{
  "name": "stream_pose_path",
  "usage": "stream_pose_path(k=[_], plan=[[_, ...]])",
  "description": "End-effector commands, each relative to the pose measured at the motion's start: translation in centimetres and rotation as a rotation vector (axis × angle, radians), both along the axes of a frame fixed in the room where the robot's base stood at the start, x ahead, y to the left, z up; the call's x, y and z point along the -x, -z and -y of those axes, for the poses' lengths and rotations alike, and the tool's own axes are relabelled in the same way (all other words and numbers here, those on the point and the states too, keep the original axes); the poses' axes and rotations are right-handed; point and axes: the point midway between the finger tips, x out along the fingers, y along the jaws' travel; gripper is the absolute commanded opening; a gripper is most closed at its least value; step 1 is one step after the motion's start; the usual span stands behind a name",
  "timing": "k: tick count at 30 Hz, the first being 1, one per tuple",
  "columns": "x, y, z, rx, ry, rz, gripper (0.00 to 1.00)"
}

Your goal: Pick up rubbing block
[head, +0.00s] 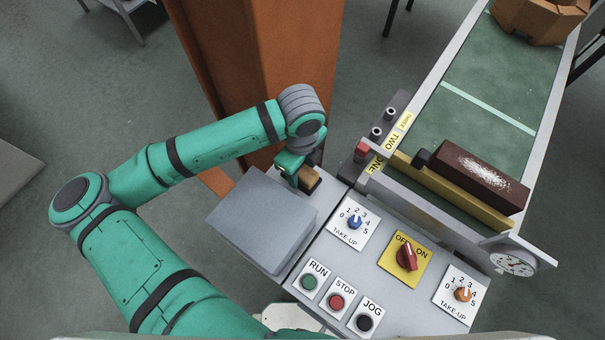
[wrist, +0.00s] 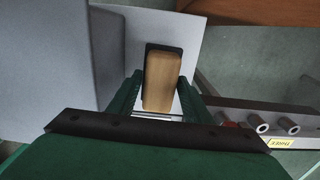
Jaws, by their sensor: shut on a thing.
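The rubbing block is a small tan, wood-coloured block (wrist: 162,80) in the wrist view. It lies between the two green fingers of my gripper (wrist: 162,98), which is shut on it. A dark patch borders its far end; I cannot tell whether this is part of the block or a shadow. In the head view the block (head: 311,179) shows at the tip of my gripper (head: 297,168), beside the grey box and above the edge of the light panel. I cannot tell whether it touches the surface below.
A grey box (head: 262,218) stands close at the left of the block. The control panel (head: 376,250) carries knobs and buttons. The green belt (head: 495,80) holds a dark brown block (head: 475,178) and a wooden octagonal piece (head: 540,15). An orange-brown column (head: 265,50) stands behind my arm.

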Motion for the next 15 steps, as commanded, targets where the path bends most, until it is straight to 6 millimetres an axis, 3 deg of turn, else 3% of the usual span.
stream_pose_path(k=[9,15], plan=[[-0.1,-8.4,0.0,-0.003,0.001,0.006,0.15],[-0.1,-12.1,-0.1,-0.003,0.000,0.003,0.15]])
